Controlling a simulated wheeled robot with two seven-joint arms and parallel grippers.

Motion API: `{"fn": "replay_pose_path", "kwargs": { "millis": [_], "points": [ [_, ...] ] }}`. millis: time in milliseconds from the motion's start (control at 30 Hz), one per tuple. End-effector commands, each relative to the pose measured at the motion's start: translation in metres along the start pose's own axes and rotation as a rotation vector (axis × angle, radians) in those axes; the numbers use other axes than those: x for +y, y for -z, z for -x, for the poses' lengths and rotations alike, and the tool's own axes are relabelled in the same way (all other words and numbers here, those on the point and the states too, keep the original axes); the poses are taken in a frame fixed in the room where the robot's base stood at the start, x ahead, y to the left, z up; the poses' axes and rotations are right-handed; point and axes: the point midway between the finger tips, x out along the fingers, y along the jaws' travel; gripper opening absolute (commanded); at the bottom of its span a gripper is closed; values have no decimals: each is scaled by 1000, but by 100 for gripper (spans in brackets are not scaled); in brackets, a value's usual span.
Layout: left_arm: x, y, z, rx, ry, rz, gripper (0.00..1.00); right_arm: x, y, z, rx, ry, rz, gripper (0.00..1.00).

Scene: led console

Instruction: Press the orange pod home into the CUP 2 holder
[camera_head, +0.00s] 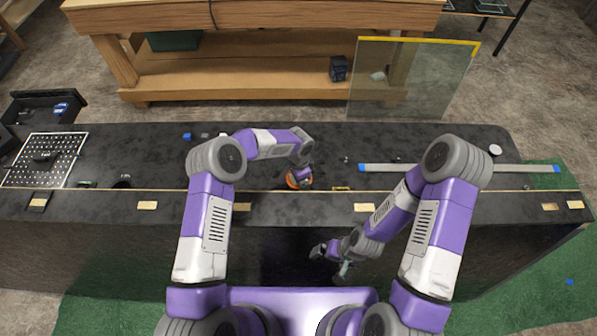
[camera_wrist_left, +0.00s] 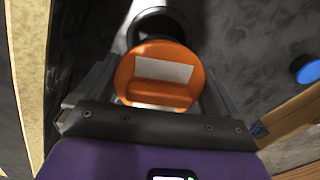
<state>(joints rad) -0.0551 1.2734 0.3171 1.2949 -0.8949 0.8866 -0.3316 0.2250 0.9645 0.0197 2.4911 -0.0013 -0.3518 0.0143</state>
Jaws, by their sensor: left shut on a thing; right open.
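The orange pod (camera_wrist_left: 160,60), round with a pale label on its top, sits between the fingers of my left gripper (camera_wrist_left: 158,88) in the left wrist view. In the head view the pod (camera_head: 293,181) shows as a small orange patch at the console's front, partly hidden by my left gripper (camera_head: 302,176). A dark round ring (camera_wrist_left: 158,26) shows just beyond the pod and may be a holder; I cannot tell whether the pod is seated in it. No CUP 2 lettering is readable. My right gripper (camera_head: 331,260) is open and empty, in front of the console.
The dark console top (camera_head: 100,165) has brass plates (camera_head: 364,207) along its front. A long grey bar with blue ends (camera_head: 400,168) lies at the right. A perforated board (camera_head: 45,160) is at the far left. A blue round thing (camera_wrist_left: 308,72) is right of the pod.

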Motion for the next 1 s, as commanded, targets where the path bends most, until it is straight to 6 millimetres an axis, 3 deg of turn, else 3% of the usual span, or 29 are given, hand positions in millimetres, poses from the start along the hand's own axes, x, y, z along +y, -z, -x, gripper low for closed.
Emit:
{"fn": "replay_pose_path", "kwargs": {
  "millis": [633,1000],
  "points": [
    [0,0,-51,1,0,0,69,7,1,-19,1,0,0,100],
    [0,0,-55,1,1,-1,69,7,1,-20,1,0,0,100]
  ]
}}
